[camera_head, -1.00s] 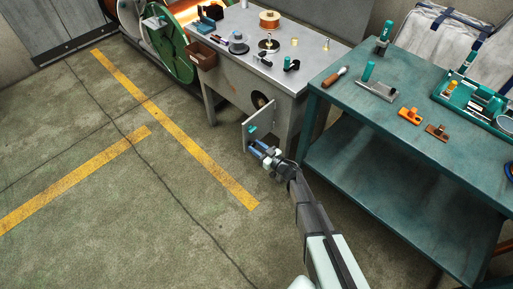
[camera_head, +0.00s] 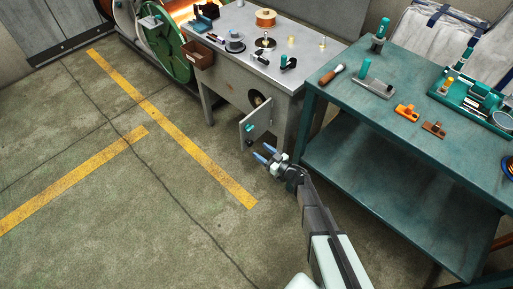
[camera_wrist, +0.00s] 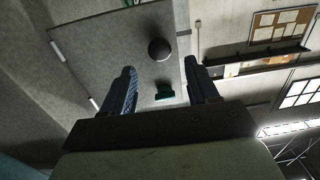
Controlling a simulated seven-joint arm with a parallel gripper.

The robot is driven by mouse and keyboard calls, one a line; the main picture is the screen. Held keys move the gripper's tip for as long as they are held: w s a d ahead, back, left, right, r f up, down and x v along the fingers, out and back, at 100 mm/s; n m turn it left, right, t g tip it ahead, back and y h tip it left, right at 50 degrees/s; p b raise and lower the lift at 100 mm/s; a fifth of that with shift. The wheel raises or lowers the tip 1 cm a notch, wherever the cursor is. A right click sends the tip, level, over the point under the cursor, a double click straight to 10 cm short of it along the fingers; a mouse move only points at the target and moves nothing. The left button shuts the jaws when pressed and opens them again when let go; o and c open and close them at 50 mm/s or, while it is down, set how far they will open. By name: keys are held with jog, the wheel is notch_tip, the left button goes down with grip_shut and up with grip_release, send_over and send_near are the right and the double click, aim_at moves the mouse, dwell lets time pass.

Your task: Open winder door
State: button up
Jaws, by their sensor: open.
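The winder door (camera_head: 258,121) is a grey panel on the front of the grey winder cabinet (camera_head: 228,85). A teal latch (camera_head: 249,128) sits near the door's left edge. In the wrist view the door panel (camera_wrist: 110,55) shows beyond my fingers, with a dark round knob (camera_wrist: 159,49) and the teal latch (camera_wrist: 164,91) between them in the picture. My gripper (camera_head: 262,152) is open and empty, just below the door and apart from it.
A teal workbench (camera_head: 375,120) with tools stands close on the right, its lower shelf (camera_head: 390,190) beside my arm. Spools stand on the cabinet top (camera_head: 330,20). An open drawer (camera_head: 197,53) juts out at left. The floor in front is clear.

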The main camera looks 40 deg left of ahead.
jog(key=d, duration=0.8)
jog(key=shift+w+d, duration=0.15)
jog(key=shift+d, duration=0.25)
jog(key=w+d+f+m+t+h, duration=0.3)
jog(key=w+d+f+t+h, duration=0.2)
jog(key=w+f+t+h, duration=0.45)
jog(key=w+d+f+m+g+h, duration=0.1)
jog(key=d+f+m+h, duration=0.3)
jog(key=d, duration=0.7)
jog(key=s+d+m+g+h, duration=0.2)
jog(key=s+d+m+g, duration=0.3)
jog(key=s+d, duration=1.2)
jog(key=s+d+m+g+h, duration=0.2)
jog(key=s+d+m+g, duration=0.4)
jog(key=s+d, duration=1)
jog(key=d+g, duration=0.3)
jog(key=d, duration=0.2)
jog(key=shift+s+d+r+g, duration=0.25)
jog(key=shift+s+d+g, duration=0.1)
jog(key=shift+d, duration=0.05)
